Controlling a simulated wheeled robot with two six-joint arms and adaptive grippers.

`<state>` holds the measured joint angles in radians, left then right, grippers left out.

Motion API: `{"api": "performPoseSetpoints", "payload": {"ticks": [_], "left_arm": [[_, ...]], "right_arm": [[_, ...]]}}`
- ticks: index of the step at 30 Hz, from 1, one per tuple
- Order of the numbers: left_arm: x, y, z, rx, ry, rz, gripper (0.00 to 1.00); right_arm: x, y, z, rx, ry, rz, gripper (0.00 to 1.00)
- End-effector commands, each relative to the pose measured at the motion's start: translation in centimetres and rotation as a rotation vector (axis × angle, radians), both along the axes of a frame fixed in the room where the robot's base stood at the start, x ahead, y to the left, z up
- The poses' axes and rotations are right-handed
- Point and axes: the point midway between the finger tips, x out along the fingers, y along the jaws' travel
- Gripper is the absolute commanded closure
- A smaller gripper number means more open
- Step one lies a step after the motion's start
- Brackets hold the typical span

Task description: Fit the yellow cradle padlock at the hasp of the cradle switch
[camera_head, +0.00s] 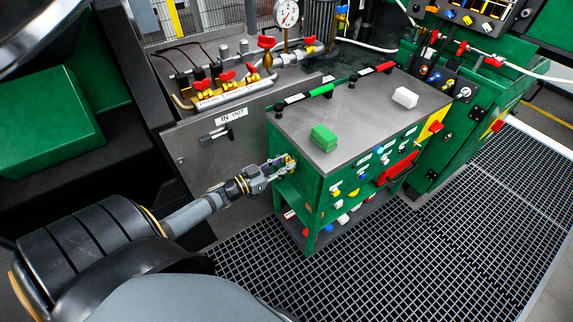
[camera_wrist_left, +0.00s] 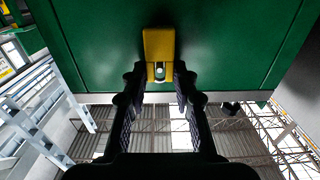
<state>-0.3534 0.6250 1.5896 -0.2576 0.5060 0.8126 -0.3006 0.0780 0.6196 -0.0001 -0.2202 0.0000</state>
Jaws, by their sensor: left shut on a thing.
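My left gripper (camera_head: 285,165) is at the left side of the green cart, its tips by a small yellow piece. In the left wrist view, the gripper's two dark fingers (camera_wrist_left: 160,85) close around the lower end of a yellow block (camera_wrist_left: 158,44), which looks like the padlock. A small silvery part shows at that end, and a green panel is behind the block. Whether the block touches the panel cannot be told. A dark lever switch (camera_head: 213,135) is on the grey panel under an "IN OUT" label (camera_head: 231,116); its hasp is too small to make out. My right gripper is not in view.
The green cart (camera_head: 308,212) has a grey top (camera_head: 360,115) carrying a green block (camera_head: 323,137) and a white block (camera_head: 405,97). Coloured padlocks hang on its front. Red-handled valves (camera_head: 228,78) and a gauge (camera_head: 287,13) stand behind. Grating floor (camera_head: 440,240) is clear at the right.

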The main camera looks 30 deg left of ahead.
Motion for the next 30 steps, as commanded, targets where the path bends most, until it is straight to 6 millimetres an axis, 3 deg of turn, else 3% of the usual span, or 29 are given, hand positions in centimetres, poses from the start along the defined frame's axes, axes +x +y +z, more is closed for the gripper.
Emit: {"api": "performPoseSetpoints", "payload": {"ticks": [9,15,21,30], "left_arm": [[-8.0,3.3,0.4,0.002,0.011,0.001,1.0],[-13.0,5.4,0.2,0.002,0.007,0.001,1.0],[-15.5,6.4,0.0,0.001,0.003,0.001,1.0],[-15.9,6.6,0.0,0.0,0.0,0.002,1.0]], "right_arm": [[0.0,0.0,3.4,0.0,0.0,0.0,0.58],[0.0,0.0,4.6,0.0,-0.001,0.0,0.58],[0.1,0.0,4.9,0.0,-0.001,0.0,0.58],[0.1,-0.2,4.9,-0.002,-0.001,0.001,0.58]]}}
